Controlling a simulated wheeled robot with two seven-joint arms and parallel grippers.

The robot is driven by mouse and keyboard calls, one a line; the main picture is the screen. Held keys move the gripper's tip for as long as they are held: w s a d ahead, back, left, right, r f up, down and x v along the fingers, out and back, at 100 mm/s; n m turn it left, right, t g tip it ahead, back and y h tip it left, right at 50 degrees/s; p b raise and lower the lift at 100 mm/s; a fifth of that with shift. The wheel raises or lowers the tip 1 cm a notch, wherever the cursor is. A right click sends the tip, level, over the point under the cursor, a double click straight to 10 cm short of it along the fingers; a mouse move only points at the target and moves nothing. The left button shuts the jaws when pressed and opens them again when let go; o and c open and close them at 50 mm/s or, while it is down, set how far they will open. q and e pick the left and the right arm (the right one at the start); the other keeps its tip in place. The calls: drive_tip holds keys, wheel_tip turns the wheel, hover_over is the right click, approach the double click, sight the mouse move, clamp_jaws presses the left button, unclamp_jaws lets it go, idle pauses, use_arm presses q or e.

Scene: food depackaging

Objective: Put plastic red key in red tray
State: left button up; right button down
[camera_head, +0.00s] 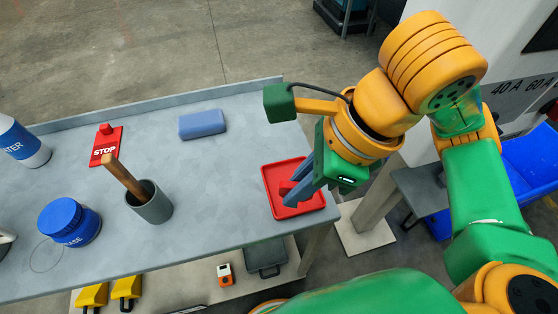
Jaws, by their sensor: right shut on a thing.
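The red tray (284,211) lies on the right end of the grey table. My right gripper (288,196) reaches down over the tray from the upper right, its grey fingers inside the tray's outline. It is shut on a small red piece (285,187), which looks like the plastic red key and is mostly hidden by the fingers. I cannot tell whether the key touches the tray floor. My left gripper is not in view.
On the grey table (215,175) stand a blue block (202,124), a red stop sign (106,148), a grey cup (152,206) with a wooden handle, a blue-lidded jar (68,222) and a white-blue container (22,142). The table between cup and tray is clear.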

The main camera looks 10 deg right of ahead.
drive_tip(key=w+f, duration=0.2)
drive_tip(key=w+d+f, duration=0.1)
drive_tip(key=w+f, duration=0.1)
drive_tip(key=w, duration=0.1)
drive_tip(key=w+d+f, duration=0.1)
drive_tip(key=w+f, duration=0.2)
drive_tip(key=shift+w+d+f+p, duration=0.1)
drive_tip(key=shift+w+d+p, duration=0.1)
drive_tip(key=shift+p, duration=0.1)
drive_tip(key=f, duration=0.1)
drive_tip(key=f+p, duration=0.1)
drive_tip(key=shift+w+f, duration=0.2)
drive_tip(key=shift+f, duration=0.55)
drive_tip(key=shift+f, duration=0.15)
drive_tip(key=shift+f+b, duration=0.15)
drive_tip(key=shift+b, duration=0.15)
drive_tip(key=c, duration=0.9)
unclamp_jaws()
